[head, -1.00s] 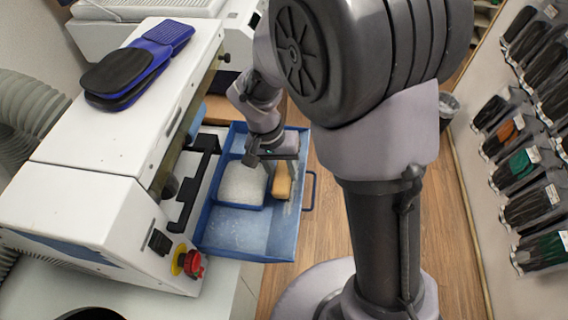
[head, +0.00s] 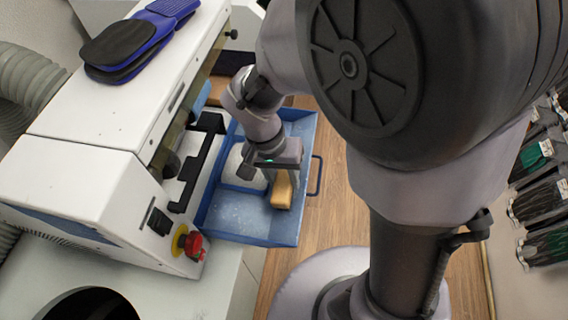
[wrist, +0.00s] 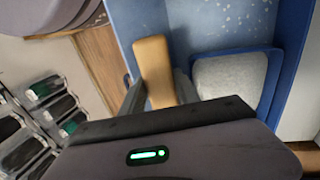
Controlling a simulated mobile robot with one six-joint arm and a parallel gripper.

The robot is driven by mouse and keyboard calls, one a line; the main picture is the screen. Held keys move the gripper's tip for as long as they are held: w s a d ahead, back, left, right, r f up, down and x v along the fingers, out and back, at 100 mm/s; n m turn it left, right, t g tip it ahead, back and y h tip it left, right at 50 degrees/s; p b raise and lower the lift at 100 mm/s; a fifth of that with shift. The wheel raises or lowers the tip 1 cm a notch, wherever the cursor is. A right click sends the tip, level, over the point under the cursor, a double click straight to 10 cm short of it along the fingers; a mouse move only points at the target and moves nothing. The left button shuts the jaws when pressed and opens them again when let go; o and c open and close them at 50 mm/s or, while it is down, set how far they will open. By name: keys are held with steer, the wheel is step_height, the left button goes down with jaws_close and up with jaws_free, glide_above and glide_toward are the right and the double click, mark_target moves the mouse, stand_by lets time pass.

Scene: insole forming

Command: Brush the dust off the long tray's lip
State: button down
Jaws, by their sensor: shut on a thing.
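The long tray is blue and shallow, with its rim (head: 272,243) showing in the head view beside the white machine. Pale dust specks lie on its floor, also in the wrist view (wrist: 215,22). My gripper (head: 278,172) is over the tray, its fingers (wrist: 160,92) on both sides of a tan wooden brush (wrist: 153,65). The gripper is shut on the brush, which also shows in the head view (head: 283,190). The brush's bristles are hidden, so I cannot tell if it touches the tray.
A smaller blue bin with grey-white contents (wrist: 228,82) sits in the tray beside the brush. The white machine (head: 85,195) with a red knob (head: 194,243) stands at left. Insoles (head: 125,50) lie on top of it. Packaged goods (head: 540,195) hang at right.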

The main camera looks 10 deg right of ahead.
steer(key=shift+s+a, duration=0.2)
steer(key=shift+s, duration=0.45)
steer(key=shift+s+a, duration=0.2)
steer(key=shift+s, duration=0.4)
step_height(320, 180, up, 8)
steer(key=p, duration=0.6)
steer(key=shift+w+r+p, duration=0.1)
steer(key=shift+r+p, duration=0.15)
steer(key=shift+p, duration=0.1)
steer(key=shift+f, duration=0.15)
steer(key=c, duration=1.5)
jaws_free()
steer(key=shift+c, duration=0.2)
jaws_close()
